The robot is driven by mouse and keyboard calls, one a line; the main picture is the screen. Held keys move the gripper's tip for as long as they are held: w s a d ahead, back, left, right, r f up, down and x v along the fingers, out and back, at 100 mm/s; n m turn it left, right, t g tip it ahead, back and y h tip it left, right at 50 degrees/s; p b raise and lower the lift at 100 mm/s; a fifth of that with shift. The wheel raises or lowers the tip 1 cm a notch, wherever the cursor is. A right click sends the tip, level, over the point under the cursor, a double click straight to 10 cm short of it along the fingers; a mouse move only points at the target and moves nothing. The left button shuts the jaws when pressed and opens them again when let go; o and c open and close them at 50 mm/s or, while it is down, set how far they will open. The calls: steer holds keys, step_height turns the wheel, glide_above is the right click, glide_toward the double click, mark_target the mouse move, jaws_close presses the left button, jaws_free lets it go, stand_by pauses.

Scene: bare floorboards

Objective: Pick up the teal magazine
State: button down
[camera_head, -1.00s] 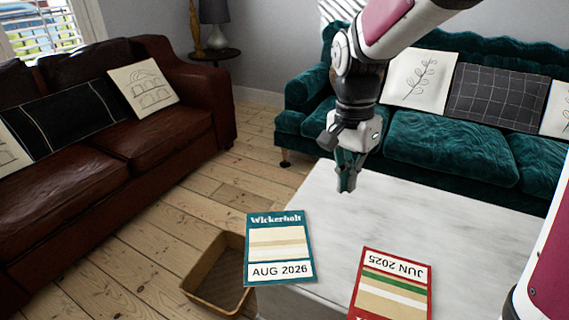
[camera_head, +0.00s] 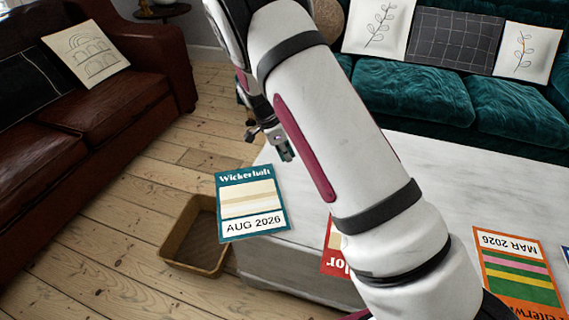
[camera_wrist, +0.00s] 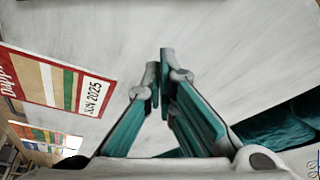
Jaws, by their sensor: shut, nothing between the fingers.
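The teal magazine (camera_head: 230,190), marked Wickerhalt and AUG 2026, lies face up at the left front corner of the white table, partly past its edge. My gripper (camera_head: 286,155) is just beyond and right of its upper right corner in the head view; its height above the table is hard to tell. In the wrist view the two teal-sided fingers (camera_wrist: 160,65) point at bare tabletop and are shut with nothing between them. The teal magazine cannot be made out clearly in the wrist view.
A red magazine (camera_head: 333,262), partly hidden by my arm, lies on the table (camera_head: 440,185); it also shows in the wrist view (camera_wrist: 45,82). An orange magazine (camera_head: 520,270) lies farther right. A wicker basket (camera_head: 178,258) stands on the floor below the teal magazine. Sofas stand behind and left.

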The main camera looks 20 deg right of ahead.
mark_target(279, 183)
steer(key=b+x, duration=0.2)
steer(key=x, duration=0.6)
steer(key=shift+s+f+b, duration=0.1)
steer(key=shift+f+b, duration=0.1)
steer(key=shift+b, duration=0.15)
steer(key=shift+a+f+b, duration=0.3)
steer(key=shift+a+b, duration=0.1)
steer(key=shift+a, duration=0.45)
steer(key=shift+a+r, duration=0.1)
steer(key=shift+a, duration=0.85)
steer(key=shift+a, duration=0.15)
steer(key=shift+w+a, duration=0.25)
steer(key=shift+a, duration=1.05)
